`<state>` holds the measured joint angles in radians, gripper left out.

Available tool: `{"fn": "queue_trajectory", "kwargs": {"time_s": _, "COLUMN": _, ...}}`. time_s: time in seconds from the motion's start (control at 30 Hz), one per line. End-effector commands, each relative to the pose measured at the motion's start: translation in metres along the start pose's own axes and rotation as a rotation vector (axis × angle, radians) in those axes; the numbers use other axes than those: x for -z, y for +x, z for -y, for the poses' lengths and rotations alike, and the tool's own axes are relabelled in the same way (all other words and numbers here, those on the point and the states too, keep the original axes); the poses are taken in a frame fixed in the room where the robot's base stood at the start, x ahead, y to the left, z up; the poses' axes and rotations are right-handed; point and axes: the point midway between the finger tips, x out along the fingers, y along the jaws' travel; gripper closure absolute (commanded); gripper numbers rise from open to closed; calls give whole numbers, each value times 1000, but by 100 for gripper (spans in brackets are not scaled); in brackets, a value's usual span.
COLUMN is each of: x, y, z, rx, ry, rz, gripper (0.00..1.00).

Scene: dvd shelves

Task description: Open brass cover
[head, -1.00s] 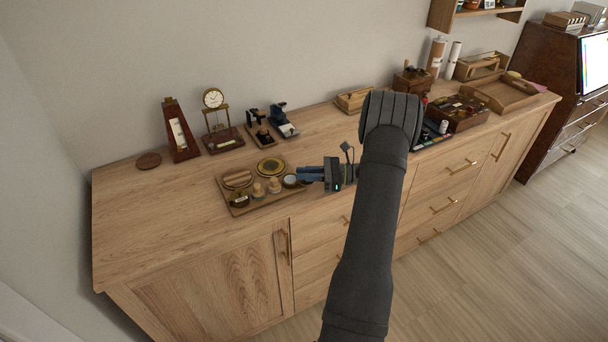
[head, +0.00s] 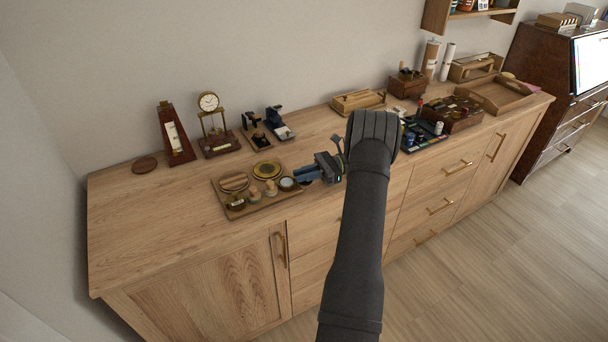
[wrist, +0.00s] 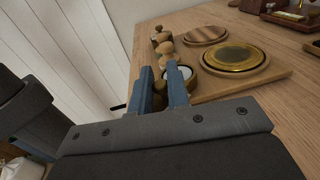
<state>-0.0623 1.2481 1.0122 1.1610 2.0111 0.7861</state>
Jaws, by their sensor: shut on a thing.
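A wooden tray (head: 232,212) on the sideboard holds a round brass-edged disc (head: 262,168), a wooden disc (head: 234,182), small wooden pegs (head: 270,187) and a small round case (head: 287,183) with a pale face and dark rim. My gripper (head: 298,178) reaches in from the right, at the tray's right edge beside this case. In the wrist view its blue fingers (wrist: 159,80) are close together, shut at the case (wrist: 186,73), which is partly hidden behind the right finger. The brass disc (wrist: 234,56) lies apart, to the right. I cannot tell which piece is the brass cover.
A metronome (head: 176,135), a brass clock (head: 211,120) and small instruments (head: 278,125) stand along the back. A dark tray of small items (head: 420,135) and a wooden box (head: 455,112) lie right of my arm.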

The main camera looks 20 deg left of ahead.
Motion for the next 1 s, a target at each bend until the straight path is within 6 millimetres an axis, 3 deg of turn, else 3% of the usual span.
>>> {"fn": "queue_trajectory", "kwargs": {"time_s": 0.17, "x": 1, "y": 2, "z": 0, "rx": -1, "ry": 2, "rz": 0, "gripper": 100}}
{"fn": "queue_trajectory", "kwargs": {"time_s": 0.2, "x": 1, "y": 2, "z": 0, "rx": -1, "ry": 2, "rz": 0, "gripper": 78}}
{"fn": "queue_trajectory", "kwargs": {"time_s": 0.27, "x": 1, "y": 2, "z": 0, "rx": -1, "ry": 2, "rz": 1, "gripper": 68}}
{"fn": "queue_trajectory", "kwargs": {"time_s": 0.67, "x": 0, "y": 1, "z": -1, "rx": 26, "ry": 1, "rz": 3, "gripper": 68}}
{"fn": "queue_trajectory", "kwargs": {"time_s": 1.0, "x": -1, "y": 6, "z": -6, "rx": 254, "ry": 4, "rz": 8, "gripper": 68}}
